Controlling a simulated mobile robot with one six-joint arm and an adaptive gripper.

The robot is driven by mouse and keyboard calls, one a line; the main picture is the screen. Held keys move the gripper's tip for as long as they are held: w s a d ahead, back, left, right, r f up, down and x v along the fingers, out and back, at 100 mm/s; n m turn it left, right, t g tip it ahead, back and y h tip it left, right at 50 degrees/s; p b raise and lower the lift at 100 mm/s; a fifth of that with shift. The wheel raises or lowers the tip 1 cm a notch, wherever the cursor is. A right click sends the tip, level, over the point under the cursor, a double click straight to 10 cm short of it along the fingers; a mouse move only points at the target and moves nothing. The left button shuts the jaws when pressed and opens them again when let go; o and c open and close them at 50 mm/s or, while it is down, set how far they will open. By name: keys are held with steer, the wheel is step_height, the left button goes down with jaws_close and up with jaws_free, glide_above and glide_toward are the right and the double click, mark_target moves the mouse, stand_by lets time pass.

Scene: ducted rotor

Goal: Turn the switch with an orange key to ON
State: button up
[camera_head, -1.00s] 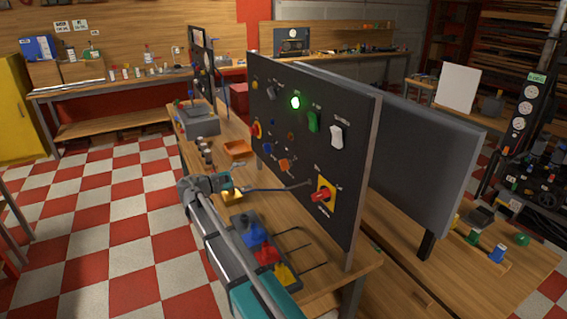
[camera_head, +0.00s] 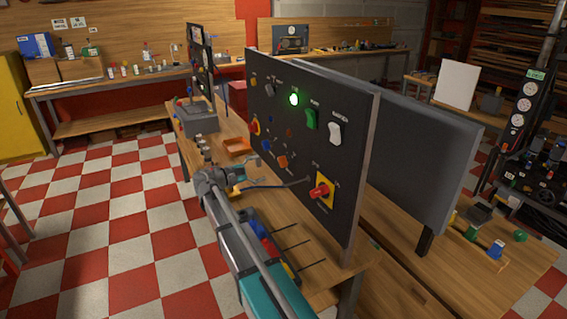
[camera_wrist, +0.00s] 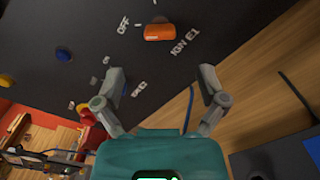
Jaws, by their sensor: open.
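The switch with the orange key (camera_head: 283,161) is on the black upright panel (camera_head: 340,100), low and left of its middle. In the wrist view the orange key (camera_wrist: 159,32) lies roughly level across the picture, between a white OFF label and the lettering IGN E1. A further label lower down is too blurred to read. My gripper (camera_wrist: 163,78) is open and empty, its two fingers spread below the key in the wrist view and apart from it. In the head view my wrist is left of the panel, and the fingertips are hard to make out.
A red knob on a yellow plate (camera_head: 320,190) is at the panel's lower right. A blue knob (camera_wrist: 63,55) sits left of the key. An orange tray (camera_head: 237,146) stands on the bench. Coloured items and thin rods lie beside my arm, in front of the panel.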

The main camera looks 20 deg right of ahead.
mark_target(282, 159)
steer(key=d, duration=0.8)
steer(key=shift+w+d, duration=0.2)
steer(key=shift+d, duration=0.2)
steer(key=shift+c, duration=0.2)
steer(key=c, duration=1.1)
